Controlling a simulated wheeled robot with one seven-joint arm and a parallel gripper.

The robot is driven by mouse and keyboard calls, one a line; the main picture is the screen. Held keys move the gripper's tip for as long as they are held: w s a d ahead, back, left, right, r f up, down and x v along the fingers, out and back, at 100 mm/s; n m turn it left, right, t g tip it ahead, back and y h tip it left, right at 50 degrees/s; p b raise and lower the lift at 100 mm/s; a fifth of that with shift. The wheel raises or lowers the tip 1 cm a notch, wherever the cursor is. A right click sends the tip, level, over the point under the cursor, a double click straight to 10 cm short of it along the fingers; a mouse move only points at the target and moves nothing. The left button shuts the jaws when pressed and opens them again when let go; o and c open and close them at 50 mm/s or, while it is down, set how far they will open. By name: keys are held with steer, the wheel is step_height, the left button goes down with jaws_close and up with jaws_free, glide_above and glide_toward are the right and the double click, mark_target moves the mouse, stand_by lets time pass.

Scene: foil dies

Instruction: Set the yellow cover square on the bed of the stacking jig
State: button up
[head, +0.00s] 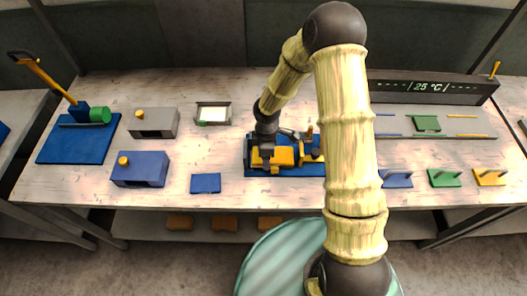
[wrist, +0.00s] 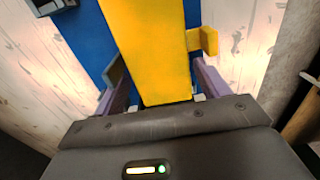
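The blue stacking jig (head: 251,171) sits at the middle of the bench, partly hidden by my arm. A yellow block that looks like the cover (head: 282,158) is on or just over its blue bed; contact and squareness are hard to tell. In the wrist view the yellow cover (wrist: 150,45) runs between the fingers of my gripper (wrist: 160,78), over the blue bed (wrist: 82,35). Blue shows between the left finger and the cover; the right finger is close to its edge. My gripper also shows over the jig in the head view (head: 267,152).
A grey box (head: 154,123), a blue box (head: 140,169), a small blue plate (head: 205,183) and a framed tray (head: 213,113) stand left of the jig. Blue, green (head: 444,178) and yellow handled pieces stand at right. Bare bench lies between the plate and jig.

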steer(key=shift+o, duration=0.7)
steer(key=shift+s+a, duration=0.15)
steer(key=shift+a, duration=0.05)
steer(key=shift+r, duration=0.1)
steer(key=shift+r, duration=0.15)
step_height(320, 180, up, 12)
